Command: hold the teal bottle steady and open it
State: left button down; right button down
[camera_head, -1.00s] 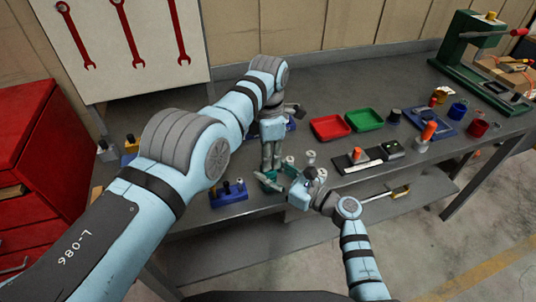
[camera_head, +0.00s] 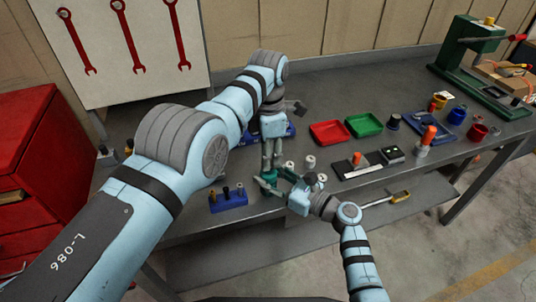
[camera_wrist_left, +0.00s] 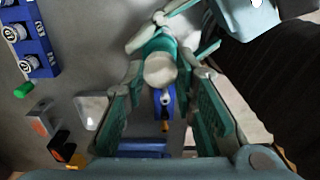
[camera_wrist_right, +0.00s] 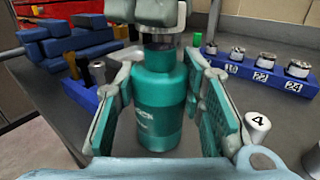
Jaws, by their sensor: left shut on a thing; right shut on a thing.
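The teal bottle (camera_wrist_right: 160,110) stands upright in the right wrist view, between the fingers of my right gripper (camera_wrist_right: 160,85), which is shut on its body. My left gripper (camera_head: 269,164) comes down from above and is shut on the bottle's top. Its fingers also show in the left wrist view (camera_wrist_left: 163,80), around the pale round cap (camera_wrist_left: 160,70). In the head view the bottle is small and largely covered by both grippers. I cannot tell whether the cap is loose.
A blue socket holder (camera_head: 228,200) stands at the bench's front edge, left of the bottle. A white cylinder marked 4 (camera_wrist_right: 257,127) is close beside my right gripper. Red (camera_head: 328,132) and green (camera_head: 364,125) trays lie farther right.

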pick_arm(q)
jog(key=shift+r, duration=2)
pick_arm(e)
jog(key=c, duration=1)
grip_release()
